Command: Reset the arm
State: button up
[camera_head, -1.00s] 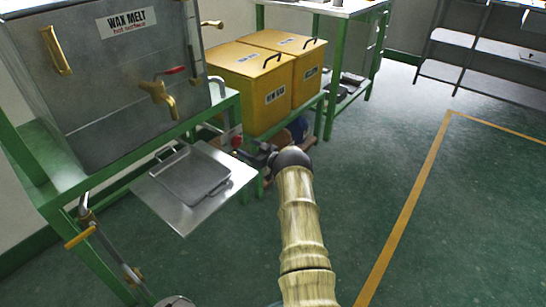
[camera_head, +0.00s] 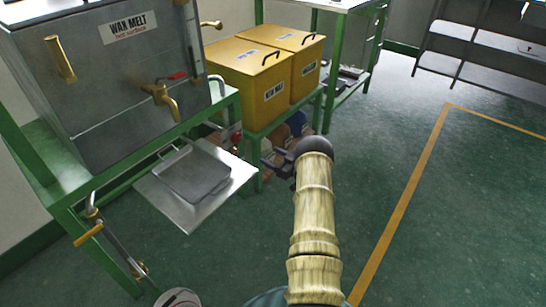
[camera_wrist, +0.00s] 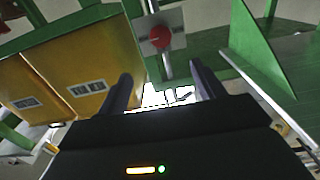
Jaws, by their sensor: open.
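My arm reaches up from the bottom of the head view. My gripper (camera_head: 276,163) is the dark shape left of the arm's round end, in front of the green stand, small and partly hidden there. In the wrist view, the two dark fingers of my gripper (camera_wrist: 164,85) are spread apart with nothing between them. A red round button (camera_wrist: 161,37) on a grey fitting lies beyond the fingers.
The wax melt tank (camera_head: 120,75) has brass taps and a flat metal tray (camera_head: 193,175) below. Yellow lidded boxes (camera_head: 268,92) sit on a green stand. Grey shelves (camera_head: 490,60) stand at the far right. Green floor (camera_head: 450,220) on the right is clear.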

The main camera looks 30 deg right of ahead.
jog(key=w+a+r+m+g+h, duration=0.25)
jog(key=w+r+h, duration=0.25)
jog(key=r, duration=0.4)
jog(key=s+a+r+m+g+h+p, duration=0.1)
jog(key=s+a+r+g+h, duration=0.2)
jog(key=a+r, duration=0.5)
jog(key=s+a+r+g+y, duration=0.1)
jog(key=s+a+g, duration=0.2)
jog(key=s+a, duration=0.6)
jog(key=s+a+r+g+p, duration=0.1)
jog(key=s+a+r+g, duration=0.2)
jog(key=s, duration=1)
jog(key=s+a+g+y, duration=0.1)
jog(key=s+a+g, duration=0.2)
jog(key=s+a, duration=0.65)
jog(key=w+p+v, duration=0.3)
jog(key=p+v, duration=1.5)
jog(key=p, duration=0.1)
jog(key=w+r+p+v, duration=0.1)
jog(key=w+p+v, duration=0.2)
jog(key=p+v, duration=1.6)
jog(key=shift+w+d+r, duration=0.35)
jog(key=shift+d+r, duration=0.05)
